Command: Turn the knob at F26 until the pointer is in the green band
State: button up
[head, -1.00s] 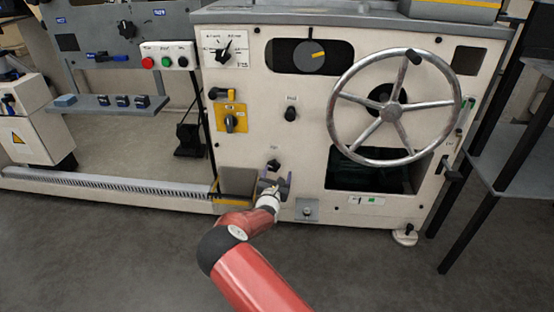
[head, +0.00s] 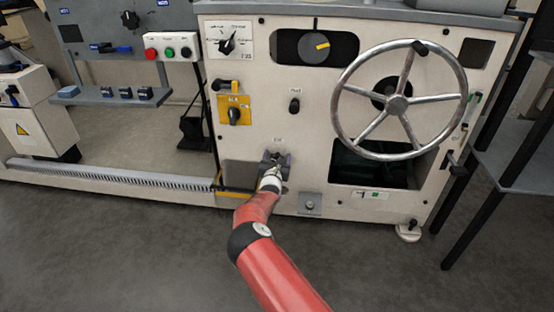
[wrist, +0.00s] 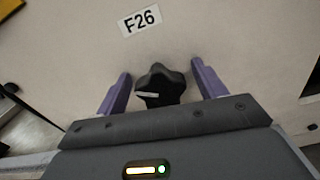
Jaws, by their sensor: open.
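The F26 knob (wrist: 160,86) is black and lobed with a pale mark, below the F26 label (wrist: 139,20) in the wrist view. My gripper (wrist: 161,71) is open, with one purple finger on each side of the knob. Gaps show between the fingers and the knob. In the head view my gripper (head: 274,157) is at the lower panel and largely hides the knob. A small white strip (head: 358,194) right of it carries a green patch (head: 375,196) and a dark mark left of the green. Whether this mark is the pointer is too small to tell.
A large handwheel (head: 397,104) stands out at the right. A yellow-plated switch (head: 235,110) and a small black knob (head: 294,105) sit above my gripper. A grey bracket (head: 310,204) is just to its lower right. Grey floor in front is clear.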

jog(key=shift+c, duration=0.4)
jog(key=c, duration=0.9)
